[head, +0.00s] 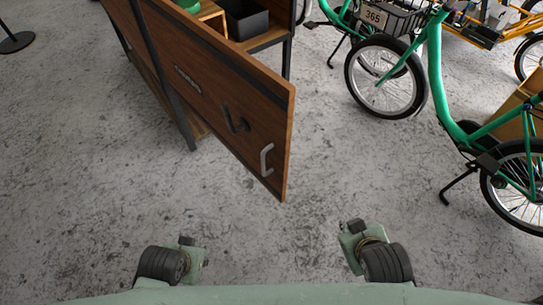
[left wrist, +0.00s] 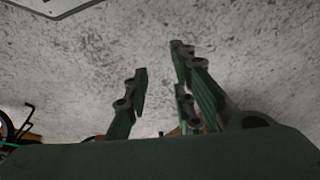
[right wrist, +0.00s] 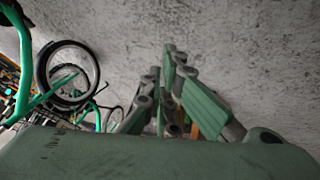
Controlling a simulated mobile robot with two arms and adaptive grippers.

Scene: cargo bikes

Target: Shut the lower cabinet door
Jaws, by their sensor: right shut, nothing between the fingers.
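The brown wooden cabinet door (head: 262,110) stands swung out from the cabinet in the head view, its free end toward me. It carries a grey handle (head: 266,160) near the free edge, a dark hook-shaped fitting (head: 235,118) and a small label plate (head: 187,79). A black cabinet post (head: 165,80) stands by the door. My left gripper (left wrist: 159,62) is open and empty above bare floor in the left wrist view. My right gripper (right wrist: 162,62) is shut and empty above floor in the right wrist view. Neither gripper shows in the head view or visibly touches the door.
The cabinet's shelf behind the door holds a black bin (head: 246,20) and a green object (head: 188,4). A green cargo bike (head: 442,85) stands at right; its front wheel also shows in the right wrist view (right wrist: 68,75). The concrete floor (head: 335,150) between door and bike is clear.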

